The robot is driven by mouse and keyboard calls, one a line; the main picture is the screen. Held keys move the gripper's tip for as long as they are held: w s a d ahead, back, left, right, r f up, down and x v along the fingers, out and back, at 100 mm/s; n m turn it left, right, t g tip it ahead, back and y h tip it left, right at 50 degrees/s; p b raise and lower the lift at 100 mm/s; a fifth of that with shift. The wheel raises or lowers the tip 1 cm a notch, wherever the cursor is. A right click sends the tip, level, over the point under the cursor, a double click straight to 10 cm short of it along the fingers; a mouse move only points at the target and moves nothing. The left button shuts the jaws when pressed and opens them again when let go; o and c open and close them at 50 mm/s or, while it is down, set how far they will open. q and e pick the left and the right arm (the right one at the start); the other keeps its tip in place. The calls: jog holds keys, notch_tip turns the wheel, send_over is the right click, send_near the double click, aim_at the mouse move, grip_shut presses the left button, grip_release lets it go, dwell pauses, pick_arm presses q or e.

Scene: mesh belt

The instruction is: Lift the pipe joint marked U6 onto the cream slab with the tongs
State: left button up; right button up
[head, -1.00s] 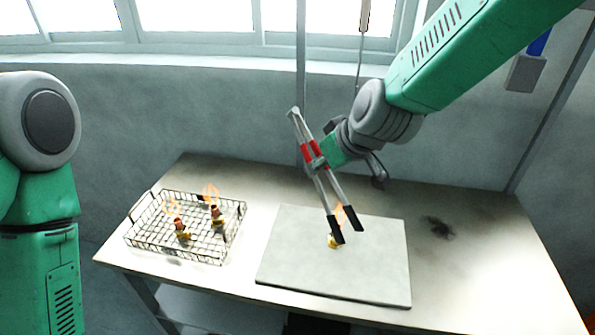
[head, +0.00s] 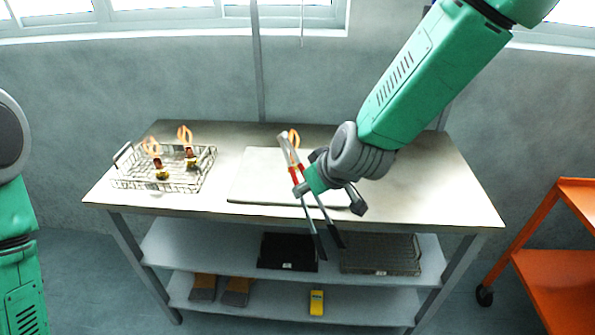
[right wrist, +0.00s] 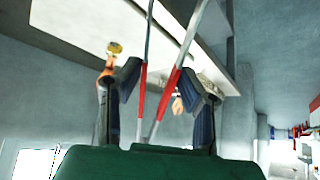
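My right gripper (head: 322,184) is shut on the red-gripped tongs (head: 318,222), which also show in the right wrist view (right wrist: 172,88). Their black tips point down in front of the table's front edge, apart and empty. Behind them an orange loop (head: 293,137) shows over the cream slab (head: 250,178); its brass pipe joint, mostly hidden there, shows in the right wrist view (right wrist: 115,48). Two more brass pipe joints with orange loops, left (head: 162,172) and right (head: 190,160), stand in the wire basket (head: 127,182). No marking is legible. My left gripper is out of view.
The table (head: 450,195) is clear right of the slab. Its lower shelves hold a black tray (head: 288,252), a mesh tray (head: 380,255) and a yellow device (head: 316,302). An orange cart (head: 550,275) stands at the right.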

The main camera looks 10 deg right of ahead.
pick_arm(q)
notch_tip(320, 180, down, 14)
jog(key=b, duration=1.2)
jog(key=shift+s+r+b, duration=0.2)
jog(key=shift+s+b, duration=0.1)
jog(key=shift+b, duration=0.1)
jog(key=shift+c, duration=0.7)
pick_arm(e)
jog(key=s+d+f+m+h, duration=0.1)
jog(key=s+d+f, duration=0.2)
jog(key=f, duration=0.5)
jog(key=s+d+f+m+h, duration=0.1)
jog(key=s+d+f, duration=0.3)
jog(key=f, duration=0.5)
jog(key=s+d+f+m, duration=0.2)
jog(key=s+d+f, duration=0.1)
jog(key=f, duration=0.6)
jog(key=shift+s+d+f+t+h, duration=0.15)
jog(key=shift+s+d+t+h, duration=0.2)
jog(key=shift+s, duration=0.5)
